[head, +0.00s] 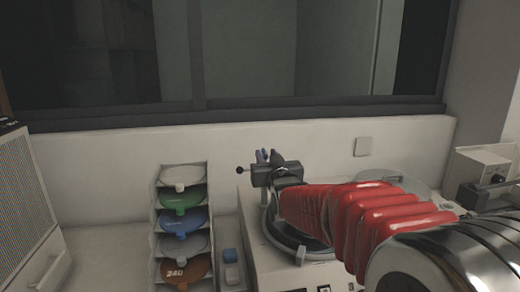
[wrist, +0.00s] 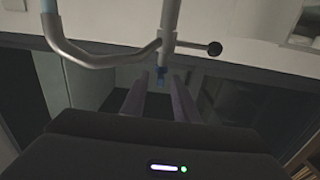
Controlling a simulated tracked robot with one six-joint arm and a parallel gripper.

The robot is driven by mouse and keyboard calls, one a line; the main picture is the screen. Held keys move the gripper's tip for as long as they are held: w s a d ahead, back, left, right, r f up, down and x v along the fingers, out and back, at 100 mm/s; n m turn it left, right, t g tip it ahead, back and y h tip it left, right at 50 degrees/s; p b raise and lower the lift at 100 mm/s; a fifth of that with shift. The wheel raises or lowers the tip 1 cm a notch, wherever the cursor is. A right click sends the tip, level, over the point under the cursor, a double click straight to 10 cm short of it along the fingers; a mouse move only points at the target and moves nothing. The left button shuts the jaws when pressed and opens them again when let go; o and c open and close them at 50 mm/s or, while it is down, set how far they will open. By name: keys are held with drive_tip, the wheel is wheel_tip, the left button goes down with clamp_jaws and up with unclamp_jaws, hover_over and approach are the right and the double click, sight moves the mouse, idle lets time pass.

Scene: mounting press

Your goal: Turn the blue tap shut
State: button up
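In the head view my gripper (head: 268,156) is above the back of the press, and the tap cannot be made out there.
A side rod with a black ball knob (wrist: 214,48) and a curved pipe (wrist: 90,58) are close to the fingers. The press (head: 265,262) stands below my arm. A rack of coloured discs (head: 180,222) is to its left. A wall and dark window are behind.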

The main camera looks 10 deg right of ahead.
drive_tip(key=w, duration=0.7)
drive_tip(key=shift+w, duration=0.1)
clamp_jaws()
idle(0.5)
